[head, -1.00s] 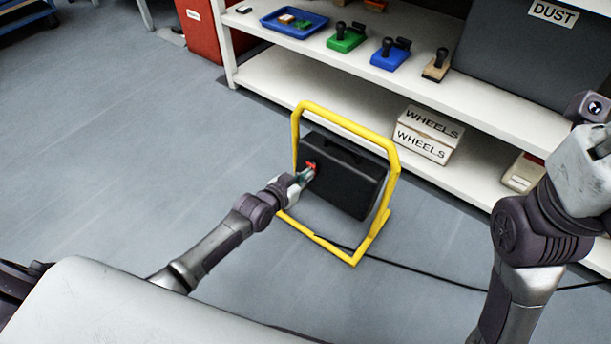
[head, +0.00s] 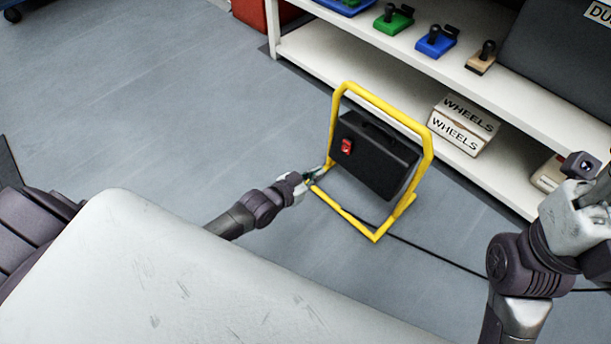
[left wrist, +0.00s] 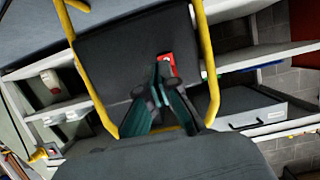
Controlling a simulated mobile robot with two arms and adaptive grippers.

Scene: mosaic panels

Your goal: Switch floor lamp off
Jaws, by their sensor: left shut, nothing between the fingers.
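The floor lamp stands on the floor, with a black box-shaped body (head: 382,165) inside a yellow tube frame (head: 427,160). Its red switch (head: 346,146) is on the side of the black body facing me and is uncovered in the head view. The switch also shows in the left wrist view (left wrist: 167,64), just beyond the fingertips. My left gripper (head: 316,176) is shut and empty. It is below and left of the switch in the head view, near the yellow frame's left leg. My right gripper's fingers are not visible; only my right arm and wrist show.
A white shelf unit (head: 310,47) stands behind the lamp, with boxes labelled WHEELS (head: 457,135) on its lower shelf. A dark cable (head: 440,258) runs along the floor from the lamp to the right. The grey floor at left is clear.

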